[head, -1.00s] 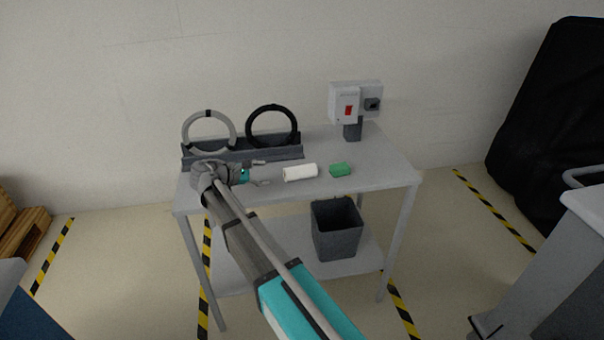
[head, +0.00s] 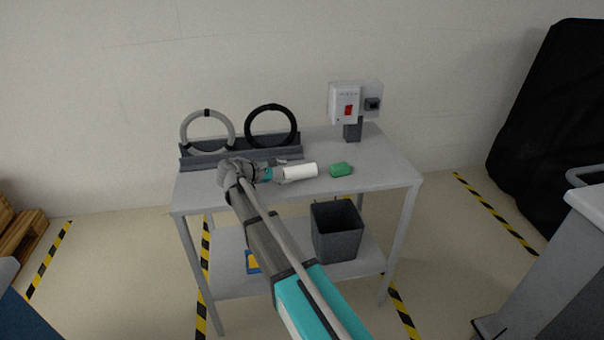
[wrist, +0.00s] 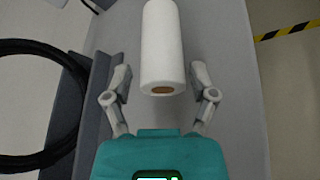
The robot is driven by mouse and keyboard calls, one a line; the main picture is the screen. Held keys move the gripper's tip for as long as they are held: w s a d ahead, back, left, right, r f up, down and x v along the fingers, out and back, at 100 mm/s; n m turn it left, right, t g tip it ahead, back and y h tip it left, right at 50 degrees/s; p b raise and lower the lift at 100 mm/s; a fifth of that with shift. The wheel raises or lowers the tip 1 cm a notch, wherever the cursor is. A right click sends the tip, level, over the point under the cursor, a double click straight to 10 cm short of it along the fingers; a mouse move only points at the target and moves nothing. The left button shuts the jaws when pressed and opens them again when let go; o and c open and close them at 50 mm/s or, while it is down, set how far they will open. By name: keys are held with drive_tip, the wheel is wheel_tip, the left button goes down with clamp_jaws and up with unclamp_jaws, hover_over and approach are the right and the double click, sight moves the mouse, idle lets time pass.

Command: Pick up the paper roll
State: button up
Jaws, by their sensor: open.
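The white paper roll (head: 300,171) lies on its side on the grey cart top, and its brown core end faces me in the wrist view (wrist: 163,50). My gripper (head: 283,168) is at the left end of the roll in the head view. In the wrist view my gripper (wrist: 160,78) is open, with one finger on each side of the roll's near end. A gap shows between each finger and the roll, and nothing is held. The left end of the roll is partly hidden by the gripper in the head view.
A green object (head: 341,169) lies just right of the roll. A dark rack (head: 240,156) with a grey ring (head: 184,131) and a black ring (head: 295,130) stands behind the gripper. A switch box (head: 344,103) stands at the back right. A bin (head: 337,232) sits on the lower shelf.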

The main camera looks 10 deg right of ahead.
sight(292, 171)
drive_tip(key=shift+b+x, duration=0.8)
drive_tip(key=shift+x, duration=1.8)
drive_tip(key=shift+s, duration=0.1)
drive_tip(key=c, duration=0.9)
drive_tip(key=shift+r, duration=0.15)
